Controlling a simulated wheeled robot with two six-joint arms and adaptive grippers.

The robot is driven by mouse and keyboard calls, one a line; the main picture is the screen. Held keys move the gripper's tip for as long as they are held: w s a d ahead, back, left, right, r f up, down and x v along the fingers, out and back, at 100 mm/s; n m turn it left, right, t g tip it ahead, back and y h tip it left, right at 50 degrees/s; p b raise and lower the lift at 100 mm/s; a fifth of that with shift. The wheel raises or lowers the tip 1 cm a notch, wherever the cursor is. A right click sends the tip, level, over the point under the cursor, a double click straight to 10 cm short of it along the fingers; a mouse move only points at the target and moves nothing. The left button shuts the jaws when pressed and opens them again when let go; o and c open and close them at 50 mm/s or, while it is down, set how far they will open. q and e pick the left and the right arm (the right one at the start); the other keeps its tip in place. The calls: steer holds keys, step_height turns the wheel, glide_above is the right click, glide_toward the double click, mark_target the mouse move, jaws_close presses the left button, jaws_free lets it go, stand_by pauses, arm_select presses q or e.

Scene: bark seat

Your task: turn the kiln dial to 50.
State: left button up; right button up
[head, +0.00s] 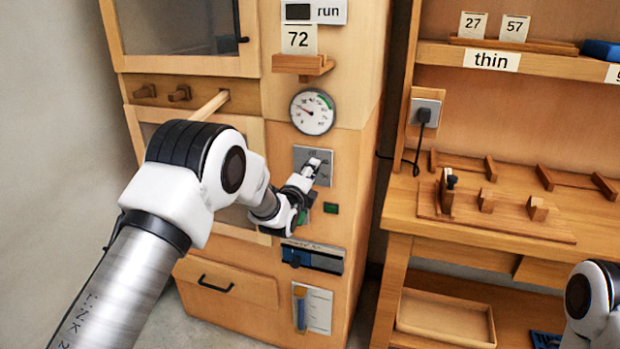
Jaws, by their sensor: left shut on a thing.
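The kiln (345,150) is a tall wooden cabinet in the head view. A round white gauge (312,112) with a green arc and a needle pointing to the upper left is on its front. Below the gauge is a grey plate (301,154) with small markings, where the kiln dial sits. My left gripper (312,169) is at this plate, its fingers shut on the dial, which they mostly hide. The dial's setting cannot be read. Only part of my right arm shows at the lower right edge; its gripper is out of view.
A green button (331,208) and a blue-and-grey slot panel (313,257) are below the plate. A wooden bench (405,215) with a socket and plug (424,114) stands at right.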

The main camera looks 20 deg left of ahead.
arm_select(q)
steer(key=shift+m+b, duration=0.35)
steer(key=shift+m, duration=0.85)
steer(key=o, duration=1.1)
steer(key=s, duration=1.2)
steer(key=shift+a, duration=0.25)
